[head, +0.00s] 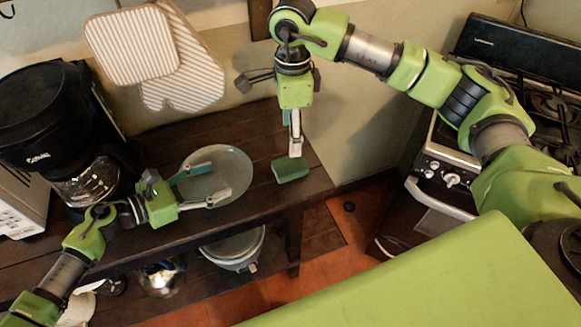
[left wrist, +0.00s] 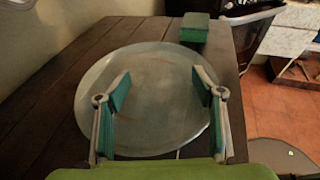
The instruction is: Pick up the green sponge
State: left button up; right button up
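The green sponge (head: 290,170) lies on the dark wooden table near its right end, just right of the plate. In the left wrist view the sponge (left wrist: 194,27) shows past the plate's far rim. My right gripper (head: 295,150) points down right at the sponge, seen edge-on, so its opening and any contact cannot be told. My left gripper (head: 214,182) is open and empty over the round grey plate (head: 240,165). In the left wrist view its two fingers (left wrist: 162,80) stand wide apart with only the plate between them.
A black coffee maker (head: 50,125) stands at the table's left. Striped oven mitts (head: 180,75) hang on the wall behind. A stove (head: 450,165) is at the right, past a floor gap. A pot (head: 235,248) sits on the lower shelf.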

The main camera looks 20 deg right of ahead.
aim_at(290, 165)
jog(key=f+n, duration=0.1)
jog(key=f, duration=0.5)
jog(key=f+n, duration=0.1)
jog(key=f, duration=0.5)
jog(key=shift+a+f+n, duration=0.1)
jog(key=shift+a+n, duration=0.1)
jog(key=shift+n, duration=0.1)
jog(key=c, duration=1)
